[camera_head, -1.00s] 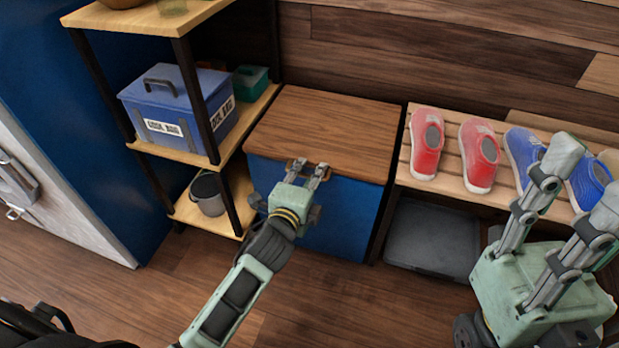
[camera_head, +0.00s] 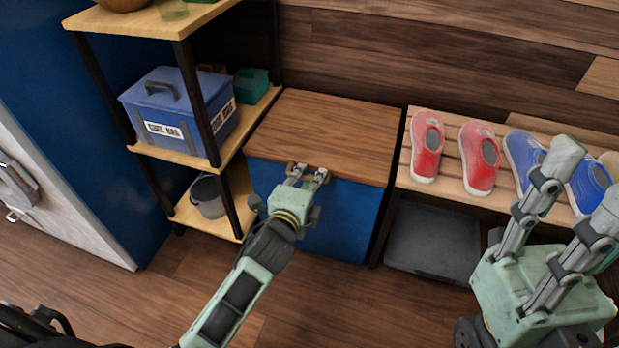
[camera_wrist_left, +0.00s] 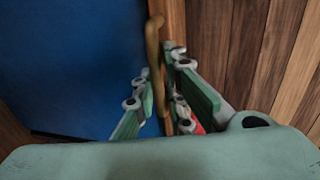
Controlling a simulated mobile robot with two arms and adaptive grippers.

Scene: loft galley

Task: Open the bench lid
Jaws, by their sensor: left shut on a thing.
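The bench is a blue box (camera_head: 346,220) with a brown wooden lid (camera_head: 330,130), which lies flat and closed on top. A bronze handle (camera_wrist_left: 153,60) is at the lid's front edge; in the head view my fingers cover most of it. My left gripper (camera_head: 307,175) is at the front edge of the lid, shut on the handle. In the left wrist view its fingers (camera_wrist_left: 158,100) stand on both sides of the handle. My right gripper (camera_head: 583,185) is at the right, in front of the shoe rack, its two fingers spread apart and empty.
A slatted rack (camera_head: 447,190) with red shoes (camera_head: 478,160) and blue shoes (camera_head: 590,185) is on the right, above a dark grey tray (camera_head: 433,240).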

